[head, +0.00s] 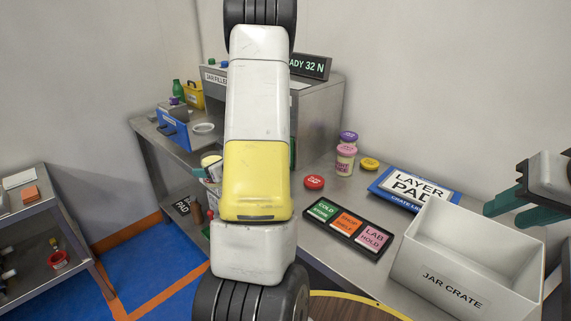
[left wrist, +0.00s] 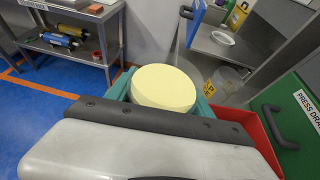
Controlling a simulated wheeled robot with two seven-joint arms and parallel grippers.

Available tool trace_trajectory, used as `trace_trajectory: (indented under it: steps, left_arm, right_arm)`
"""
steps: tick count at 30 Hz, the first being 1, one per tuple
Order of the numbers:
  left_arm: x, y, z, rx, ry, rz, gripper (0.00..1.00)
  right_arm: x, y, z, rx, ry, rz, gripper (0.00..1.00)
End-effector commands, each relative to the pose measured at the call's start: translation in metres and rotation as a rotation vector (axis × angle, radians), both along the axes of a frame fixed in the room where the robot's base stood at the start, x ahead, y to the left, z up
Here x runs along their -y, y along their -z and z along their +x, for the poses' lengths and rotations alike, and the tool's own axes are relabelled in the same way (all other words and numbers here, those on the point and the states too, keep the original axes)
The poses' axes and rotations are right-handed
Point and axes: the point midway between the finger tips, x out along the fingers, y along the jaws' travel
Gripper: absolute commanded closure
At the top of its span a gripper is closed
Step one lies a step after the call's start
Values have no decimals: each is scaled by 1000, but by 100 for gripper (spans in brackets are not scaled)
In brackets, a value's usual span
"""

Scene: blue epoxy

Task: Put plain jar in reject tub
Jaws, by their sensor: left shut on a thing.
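In the left wrist view, a round pale-yellow top (left wrist: 164,88), apparently the plain jar's lid, sits between the teal fingers of my left gripper (left wrist: 163,96). The gripper is shut on it. The jar's sides and any label are hidden. A red tub (left wrist: 262,132), probably the reject tub, shows below and to the right of the gripper, partly covered by it; I cannot tell how far the jar is above it. My right gripper (head: 522,207) is open and empty beside the jar crate.
The white jar crate (head: 452,276), layer pad (head: 412,187), a three-coloured label tray (head: 348,227) and a red cap (head: 314,182) are on the bench. Lidded jars (head: 346,160) stand behind. A green press drawer (left wrist: 292,115) with a dark handle is close right of the red tub.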

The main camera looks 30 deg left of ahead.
Motion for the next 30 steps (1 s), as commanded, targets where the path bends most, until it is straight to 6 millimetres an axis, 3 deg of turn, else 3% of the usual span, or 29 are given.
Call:
trace_trajectory:
  steps: [2,5,18,28,30]
  left_arm:
    - [-5,-2,-1,0,-7,3,96]
    - [-2,-1,15,0,-6,4,96]
    - [25,10,122,2,-8,4,96]
    - [33,13,151,1,-9,4,96]
    - [32,25,149,-5,-10,3,96]
  right_arm:
    - [0,0,0,1,0,0,64]
    - [0,0,0,1,0,0,64]
    - [0,0,0,0,0,0,64]
    - [0,0,0,0,0,0,64]
    - [0,0,0,0,0,0,64]
